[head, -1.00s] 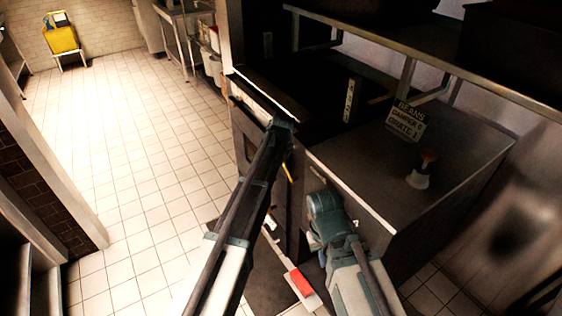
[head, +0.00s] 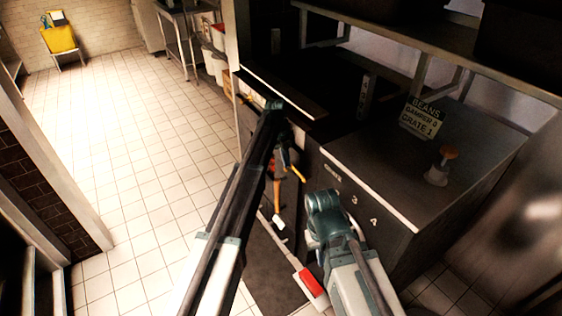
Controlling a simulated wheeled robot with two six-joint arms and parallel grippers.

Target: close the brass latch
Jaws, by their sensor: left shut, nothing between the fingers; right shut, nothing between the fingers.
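A thin brass-coloured bar (head: 292,166), which looks like the latch, shows at the dark front of the counter. It slants down to the right, and its mounting is in shadow. My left gripper (head: 284,140) is shut and empty, close above the bar. I cannot tell whether they touch. My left arm hides part of the front there. My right gripper (head: 313,243) is shut and empty, lower and to the right, by the counter's front corner. My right arm largely covers it.
An orange piece (head: 276,205) shows below the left gripper. A red-marked bar (head: 311,283) lies low between my arms. Tiled floor (head: 130,180) is clear on the left.

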